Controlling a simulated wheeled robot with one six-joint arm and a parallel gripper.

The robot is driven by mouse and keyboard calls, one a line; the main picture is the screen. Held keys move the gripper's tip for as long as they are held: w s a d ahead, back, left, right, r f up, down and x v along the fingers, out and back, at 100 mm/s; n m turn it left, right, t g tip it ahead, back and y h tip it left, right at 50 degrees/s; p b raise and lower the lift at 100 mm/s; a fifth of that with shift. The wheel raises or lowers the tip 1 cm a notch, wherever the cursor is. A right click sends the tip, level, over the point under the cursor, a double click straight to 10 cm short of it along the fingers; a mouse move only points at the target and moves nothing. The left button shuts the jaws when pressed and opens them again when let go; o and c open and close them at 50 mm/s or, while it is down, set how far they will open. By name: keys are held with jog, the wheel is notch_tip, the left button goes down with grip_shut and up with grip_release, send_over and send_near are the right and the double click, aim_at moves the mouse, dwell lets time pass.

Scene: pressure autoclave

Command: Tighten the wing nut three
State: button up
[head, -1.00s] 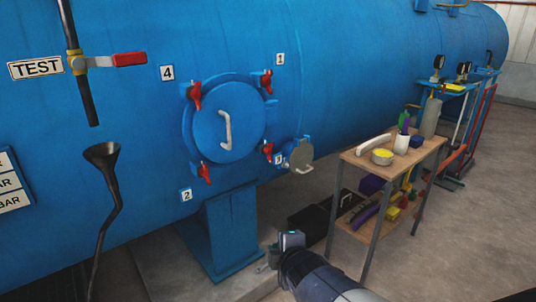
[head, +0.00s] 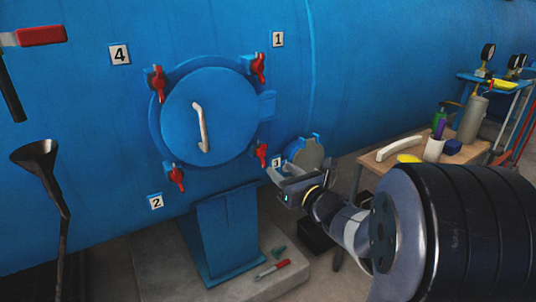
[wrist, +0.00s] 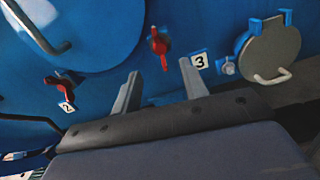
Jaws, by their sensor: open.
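Wing nut three is the red wing nut (head: 261,154) at the lower right of the round blue door (head: 208,118), beside the label 3 (head: 276,162). In the wrist view this red nut (wrist: 159,42) stands just beyond and between my fingertips, with the label 3 (wrist: 199,62) to its right. My gripper (head: 275,172) is open and empty, close below and to the right of the nut in the head view. In the wrist view its two fingers (wrist: 161,76) point toward the nut, apart from it.
Other red wing nuts sit at the door's upper right (head: 260,68), upper left (head: 156,84) and lower left (head: 175,179). A small round grey hatch (head: 308,153) is right of my gripper. A wooden cart (head: 374,164) stands further right.

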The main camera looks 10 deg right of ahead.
aim_at(262, 153)
jog(key=x, duration=0.9)
jog(key=shift+w+a+f+p, duration=0.1)
jog(key=shift+w+p, duration=0.1)
jog(key=shift+p, duration=0.1)
grip_shut()
